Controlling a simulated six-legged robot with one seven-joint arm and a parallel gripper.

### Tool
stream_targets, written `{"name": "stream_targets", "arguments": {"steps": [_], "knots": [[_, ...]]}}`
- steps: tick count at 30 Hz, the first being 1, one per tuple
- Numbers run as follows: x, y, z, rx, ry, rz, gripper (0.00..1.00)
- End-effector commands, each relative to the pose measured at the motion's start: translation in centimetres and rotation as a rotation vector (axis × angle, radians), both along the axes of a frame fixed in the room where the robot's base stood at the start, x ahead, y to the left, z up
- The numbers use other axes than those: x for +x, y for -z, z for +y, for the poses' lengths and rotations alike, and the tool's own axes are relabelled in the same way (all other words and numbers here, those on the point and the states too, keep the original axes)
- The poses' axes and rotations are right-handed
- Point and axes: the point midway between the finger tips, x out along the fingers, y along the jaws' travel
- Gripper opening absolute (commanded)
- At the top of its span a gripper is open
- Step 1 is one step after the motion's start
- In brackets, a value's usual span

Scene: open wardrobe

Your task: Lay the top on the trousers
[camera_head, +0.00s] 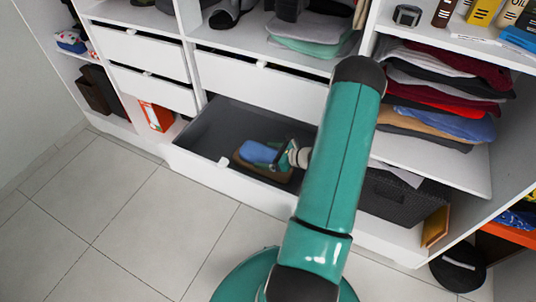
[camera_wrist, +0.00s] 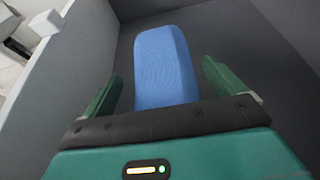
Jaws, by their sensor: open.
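The top, a folded blue garment (camera_head: 257,151), is in the open bottom drawer in the head view. It overlaps a folded brown garment, seemingly the trousers (camera_head: 275,177), whose edges show around it; I cannot tell if the two touch. My gripper (camera_head: 283,157) is low in the drawer at the right of the blue top. In the wrist view the blue top (camera_wrist: 165,62) lies between the spread fingers of my gripper (camera_wrist: 162,78), with gaps at both sides. The gripper is open. The trousers do not show in the wrist view.
The open drawer (camera_head: 215,174) has a dark inside, with free floor at its left, and a white front. Closed drawers (camera_head: 262,85) sit above it. Folded clothes (camera_head: 440,90) fill a shelf at the right. A dark basket (camera_head: 395,198) stands below. The tiled floor in front is clear.

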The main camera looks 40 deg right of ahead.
Motion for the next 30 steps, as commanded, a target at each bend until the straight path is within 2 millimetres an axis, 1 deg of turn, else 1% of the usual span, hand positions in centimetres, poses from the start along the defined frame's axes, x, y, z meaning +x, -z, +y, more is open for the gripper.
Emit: {"name": "stream_targets", "arguments": {"steps": [8, 11, 30], "knots": [[0.0, -0.1, 0.0, 0.0, 0.0, 0.0, 0.95], [0.0, -0.5, 0.0, -0.001, 0.0, 0.0, 0.95], [0.0, -6.3, 0.0, -0.002, -0.001, -0.001, 0.95]]}}
